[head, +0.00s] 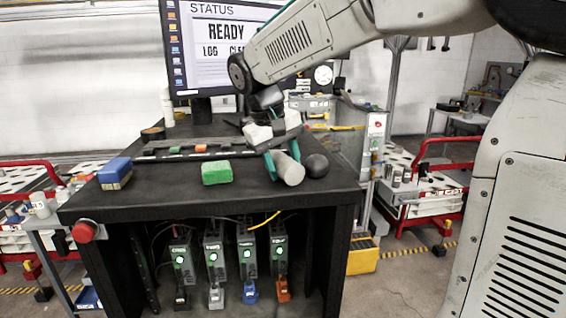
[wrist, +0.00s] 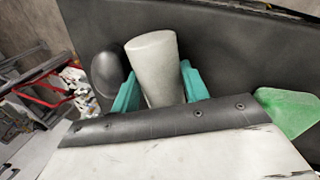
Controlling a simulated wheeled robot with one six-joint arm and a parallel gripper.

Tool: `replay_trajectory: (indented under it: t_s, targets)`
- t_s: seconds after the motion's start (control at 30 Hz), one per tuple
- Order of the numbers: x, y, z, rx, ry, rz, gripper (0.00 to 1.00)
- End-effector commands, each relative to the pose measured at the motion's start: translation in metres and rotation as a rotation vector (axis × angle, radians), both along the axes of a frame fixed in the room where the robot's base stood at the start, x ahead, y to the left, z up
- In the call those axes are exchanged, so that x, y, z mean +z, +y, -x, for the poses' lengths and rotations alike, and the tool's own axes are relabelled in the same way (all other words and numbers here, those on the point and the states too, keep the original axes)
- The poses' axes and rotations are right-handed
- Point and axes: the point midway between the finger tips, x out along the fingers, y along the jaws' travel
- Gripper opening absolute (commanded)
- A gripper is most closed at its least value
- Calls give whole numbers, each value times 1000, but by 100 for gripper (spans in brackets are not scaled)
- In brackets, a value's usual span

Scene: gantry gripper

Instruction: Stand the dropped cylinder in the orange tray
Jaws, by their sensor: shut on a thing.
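A pale grey cylinder (head: 290,170) is between the teal fingers of my gripper (head: 282,161), over the right part of the black tabletop. It is tilted, with one end towards the lower right; I cannot tell whether it touches the table. In the wrist view the cylinder (wrist: 153,66) fills the gap between the two fingers (wrist: 158,78), and my gripper is shut on it. A small orange piece (head: 202,148) sits in the dark strip at the back of the table; I cannot tell whether it is the orange tray.
A dark round object (head: 317,166) stands close right of the cylinder; it also shows in the wrist view (wrist: 106,73). A green block (head: 216,172) lies to the left, a blue box (head: 115,173) farther left. A monitor (head: 225,45) stands behind. The table's front middle is bare.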

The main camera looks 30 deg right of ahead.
Motion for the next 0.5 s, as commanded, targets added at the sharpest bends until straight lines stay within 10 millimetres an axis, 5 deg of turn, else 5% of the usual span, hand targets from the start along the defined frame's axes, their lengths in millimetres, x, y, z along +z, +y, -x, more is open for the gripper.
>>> replay_trajectory:
  t_s: [0.2, 0.23, 0.5]
  targets:
    - [-7, 0, 0, 0, 1, 0, 2]
    - [-7, 0, 0, 0, 3, 0, 53]
    - [-9, 1, 1, 1, 9, -1, 54]
